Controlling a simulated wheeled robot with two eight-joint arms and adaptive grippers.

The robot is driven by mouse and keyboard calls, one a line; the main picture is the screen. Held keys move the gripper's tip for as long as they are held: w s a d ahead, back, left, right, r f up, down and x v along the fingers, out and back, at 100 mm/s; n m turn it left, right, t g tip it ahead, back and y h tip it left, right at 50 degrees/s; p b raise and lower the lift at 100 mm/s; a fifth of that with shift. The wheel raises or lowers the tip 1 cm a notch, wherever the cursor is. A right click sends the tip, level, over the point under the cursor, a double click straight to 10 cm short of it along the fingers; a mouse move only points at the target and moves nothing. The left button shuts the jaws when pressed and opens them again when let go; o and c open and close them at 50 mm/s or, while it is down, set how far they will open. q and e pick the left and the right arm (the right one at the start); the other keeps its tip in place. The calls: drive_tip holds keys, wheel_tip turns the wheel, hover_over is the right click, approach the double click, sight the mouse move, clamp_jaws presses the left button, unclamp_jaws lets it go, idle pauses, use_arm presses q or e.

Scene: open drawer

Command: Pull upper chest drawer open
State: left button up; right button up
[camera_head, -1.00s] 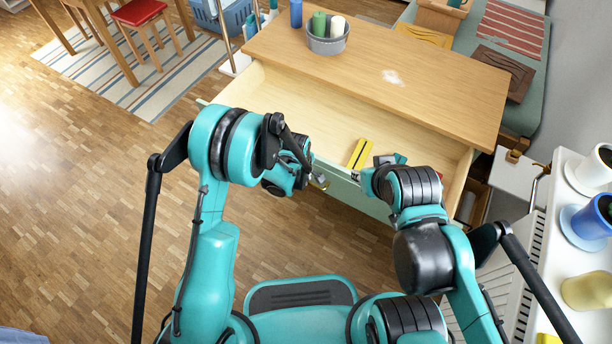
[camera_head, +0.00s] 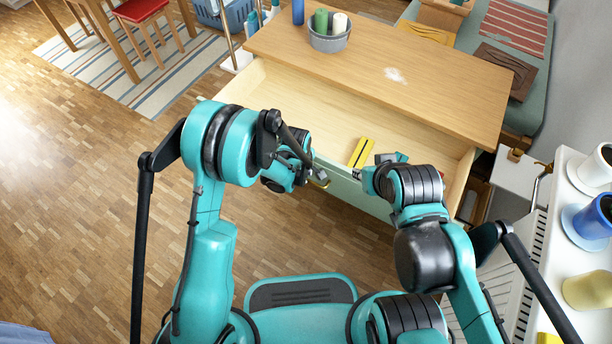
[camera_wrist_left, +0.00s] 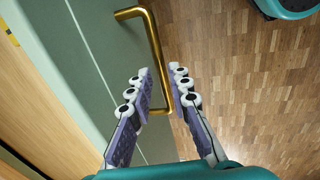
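The upper drawer (camera_head: 300,105) of the wooden chest (camera_head: 400,65) stands well out, its pale inside showing. Its green front (camera_head: 345,187) is partly hidden by my arms; it also fills the left of the left wrist view (camera_wrist_left: 75,70). The brass bar handle (camera_wrist_left: 154,45) shows in that view. My left gripper (camera_wrist_left: 159,71) is open, a finger on each side of the handle's lower part, with small gaps visible. In the head view my left gripper (camera_head: 318,178) is at the drawer front. My right gripper (camera_head: 357,174) is by the front's top edge, its fingers too small to read.
A yellow item (camera_head: 361,152) lies in the drawer. A grey pot (camera_head: 329,40) with rolled items and a blue cylinder (camera_head: 298,12) stand on the chest top. A white radiator (camera_head: 503,285) and shelf with cups are at right. Wood floor (camera_head: 90,215) is free at left.

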use_arm(q)
wheel_tip(320, 180, up, 10)
drive_tip(key=s+a, duration=0.1)
drive_tip(key=shift+s, duration=0.35)
drive_tip(key=s+a+r+m+t, duration=0.2)
drive_tip(key=s+a+r+m, duration=0.2)
drive_tip(key=a+r, duration=0.8)
drive_tip(key=s+a+r+m+t, duration=0.1)
drive_tip(key=s+a+r+m, duration=0.1)
drive_tip(key=s+a, duration=0.3)
drive_tip(key=s+a+r+m+t+y, duration=0.1)
drive_tip(key=s+a+r+m+t, duration=0.1)
drive_tip(key=s+a+r+m, duration=0.1)
drive_tip(key=s+a+m, duration=0.1)
drive_tip(key=s+a, duration=0.1)
drive_tip(key=s, duration=0.1)
drive_tip(key=shift+r+m, duration=0.3)
drive_tip(key=shift+m, duration=0.1)
